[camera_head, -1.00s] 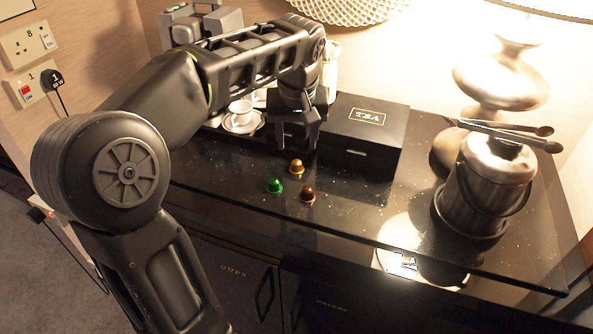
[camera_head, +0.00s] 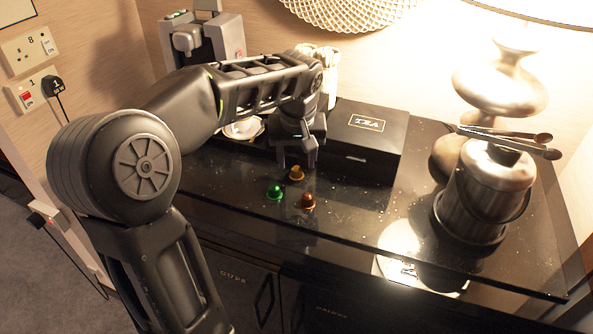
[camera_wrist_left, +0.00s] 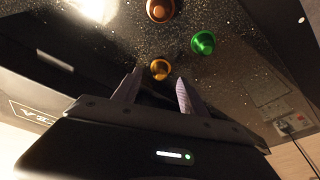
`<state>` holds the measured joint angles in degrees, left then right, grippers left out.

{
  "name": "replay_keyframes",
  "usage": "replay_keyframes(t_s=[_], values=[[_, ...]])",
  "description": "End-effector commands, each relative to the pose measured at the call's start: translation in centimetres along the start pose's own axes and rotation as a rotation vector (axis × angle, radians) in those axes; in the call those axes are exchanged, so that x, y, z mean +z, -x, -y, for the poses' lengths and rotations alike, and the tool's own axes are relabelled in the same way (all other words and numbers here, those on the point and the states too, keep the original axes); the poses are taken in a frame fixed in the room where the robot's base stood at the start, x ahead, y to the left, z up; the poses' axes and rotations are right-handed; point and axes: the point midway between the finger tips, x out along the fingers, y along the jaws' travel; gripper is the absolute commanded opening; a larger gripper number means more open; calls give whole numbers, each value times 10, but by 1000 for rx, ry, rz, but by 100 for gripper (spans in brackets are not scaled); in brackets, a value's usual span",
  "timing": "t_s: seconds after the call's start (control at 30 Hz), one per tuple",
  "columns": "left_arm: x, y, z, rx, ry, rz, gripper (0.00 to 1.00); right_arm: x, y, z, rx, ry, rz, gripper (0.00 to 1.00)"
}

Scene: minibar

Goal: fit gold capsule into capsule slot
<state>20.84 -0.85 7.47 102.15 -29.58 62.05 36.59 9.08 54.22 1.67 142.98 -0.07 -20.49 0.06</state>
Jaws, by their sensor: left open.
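The gold capsule (camera_head: 296,174) sits on the dark glass top, behind the green and brown capsules. My left gripper (camera_head: 297,163) is open and points down just above and behind the gold capsule, with nothing between its fingers. In the left wrist view the gold capsule (camera_wrist_left: 160,69) shows just beyond the open fingertips (camera_wrist_left: 158,80), roughly in line with the gap. Whether the fingers touch it I cannot tell. The coffee machine (camera_head: 206,40) stands at the back left, partly behind my arm. I cannot make out its capsule slot. My right gripper is not in view.
A green capsule (camera_head: 275,193) and a brown capsule (camera_head: 308,201) stand close by. The black TEA box (camera_head: 367,140) is right of my gripper. A cup and saucer (camera_head: 243,129) sit behind my arm. A metal ice bucket (camera_head: 484,195) stands at right.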

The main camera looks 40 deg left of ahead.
Motion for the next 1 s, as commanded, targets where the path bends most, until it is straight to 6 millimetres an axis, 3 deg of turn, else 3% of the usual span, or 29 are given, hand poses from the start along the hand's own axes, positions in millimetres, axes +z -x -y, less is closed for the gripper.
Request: replay_keyframes(t_s=[0.2, 0.8, 1.0], values=[[0, -26, 0, 0, -2, 0, 50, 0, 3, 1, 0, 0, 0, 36], [0, -27, 0, 2, -2, -2, 50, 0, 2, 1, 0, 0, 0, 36], [0, -27, 0, 1, -2, -2, 35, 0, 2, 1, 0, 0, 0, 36]])
